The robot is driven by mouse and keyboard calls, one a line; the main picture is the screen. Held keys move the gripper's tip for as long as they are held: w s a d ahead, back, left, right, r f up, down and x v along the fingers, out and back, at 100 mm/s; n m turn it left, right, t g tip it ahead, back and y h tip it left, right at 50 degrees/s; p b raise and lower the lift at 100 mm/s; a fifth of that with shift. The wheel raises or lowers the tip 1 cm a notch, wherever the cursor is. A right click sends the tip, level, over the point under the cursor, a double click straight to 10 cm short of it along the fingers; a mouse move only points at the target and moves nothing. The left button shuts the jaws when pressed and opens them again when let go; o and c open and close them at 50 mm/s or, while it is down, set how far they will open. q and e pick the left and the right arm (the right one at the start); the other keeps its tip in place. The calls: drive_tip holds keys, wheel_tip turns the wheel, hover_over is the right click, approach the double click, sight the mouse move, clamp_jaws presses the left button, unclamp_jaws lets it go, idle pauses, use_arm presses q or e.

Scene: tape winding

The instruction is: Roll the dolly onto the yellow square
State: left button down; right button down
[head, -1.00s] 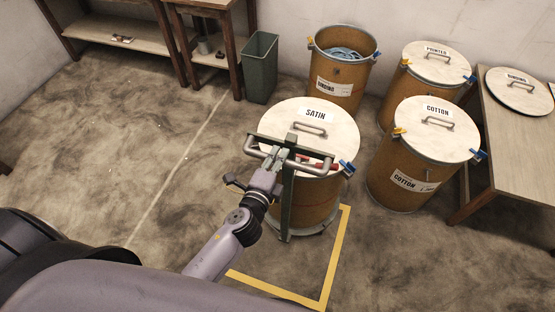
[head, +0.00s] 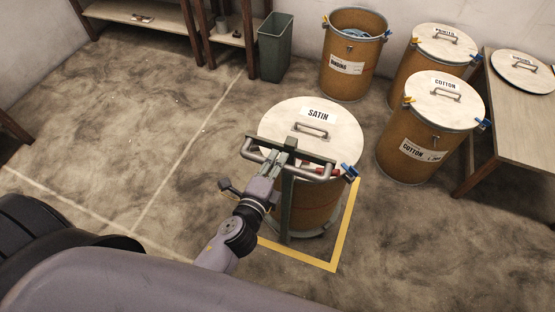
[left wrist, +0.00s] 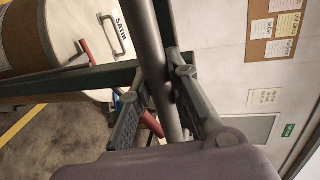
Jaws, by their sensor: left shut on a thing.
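The dolly is a green frame with an upright post (head: 287,208) and a grey handlebar (head: 318,176). It carries a brown drum (head: 322,200) with a pale lid labelled SATIN. The drum and my arm hide the rest. My right gripper is out of view.
Drums labelled COTTON (head: 405,145), PRINTED (head: 400,68) and BINDING (head: 340,80) stand behind and to the right. A wooden table (head: 520,125) is at right. A green bin (head: 274,48) and shelves (head: 160,20) stand at the back. The floor at left is clear.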

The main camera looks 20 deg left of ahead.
use_arm(q)
drive_tip(key=shift+s+f, duration=0.15)
drive_tip(key=shift+s, duration=0.2)
drive_tip(key=c, duration=1.5)
unclamp_jaws()
drive_tip(key=shift+w, duration=0.1)
drive_tip(key=v, duration=0.7)
drive_tip(key=shift+s, duration=0.3)
